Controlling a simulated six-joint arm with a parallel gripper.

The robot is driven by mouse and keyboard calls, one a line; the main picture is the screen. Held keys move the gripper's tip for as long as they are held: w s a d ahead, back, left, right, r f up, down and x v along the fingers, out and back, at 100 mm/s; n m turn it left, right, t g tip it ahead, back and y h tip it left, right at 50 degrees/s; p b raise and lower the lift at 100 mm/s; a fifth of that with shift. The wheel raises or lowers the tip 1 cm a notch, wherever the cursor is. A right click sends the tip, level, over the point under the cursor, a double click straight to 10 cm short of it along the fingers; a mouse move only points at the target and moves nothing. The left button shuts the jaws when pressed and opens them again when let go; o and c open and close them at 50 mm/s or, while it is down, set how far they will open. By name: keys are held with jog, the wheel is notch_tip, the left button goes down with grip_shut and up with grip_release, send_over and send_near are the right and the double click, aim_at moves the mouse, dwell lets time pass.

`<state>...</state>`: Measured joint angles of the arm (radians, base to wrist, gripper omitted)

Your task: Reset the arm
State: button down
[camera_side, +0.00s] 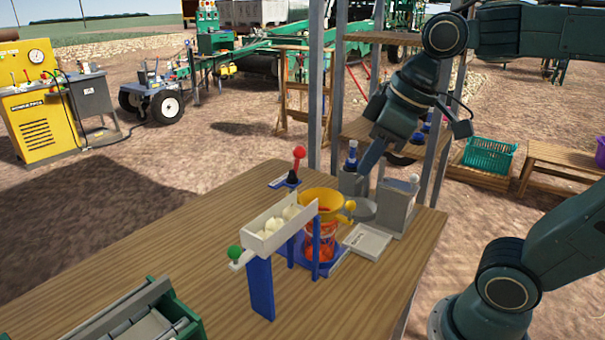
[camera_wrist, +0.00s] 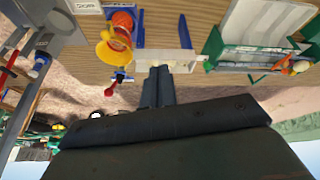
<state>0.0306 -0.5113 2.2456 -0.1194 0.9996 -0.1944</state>
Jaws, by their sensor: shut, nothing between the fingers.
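My gripper (camera_side: 366,171) is shut and empty. In the side view it hangs, tilted, over the far right part of the wooden table (camera_side: 150,225), above the grey devices there. In the wrist view its two fingers (camera_wrist: 158,72) lie together and overlap the image of the white trough (camera_wrist: 184,58). The white trough (camera_side: 268,236) stands on blue supports and holds several pale onions (camera_side: 290,213). A yellow funnel (camera_side: 322,199) sits on an orange container (camera_side: 319,240) next to the trough. A lever with a red knob (camera_side: 299,153) stands behind them.
A grey box-like device (camera_side: 398,206) and a flat grey-white plate (camera_side: 367,241) are close below my gripper. Metal posts (camera_side: 316,80) rise at the table's far edge. A green-framed machine (camera_side: 140,318) is at the near left. The table's left part is clear.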

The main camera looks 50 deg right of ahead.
jog(key=shift+s, duration=0.1)
dwell(0.3)
jog(key=s+d+f+m+t, duration=0.1)
jog(key=s+f+m, duration=0.2)
jog(key=s+f, duration=0.1)
jog(key=shift+s+d+f+h, duration=0.2)
jog(key=shift+s+h, duration=0.1)
jog(key=shift+s, duration=0.55)
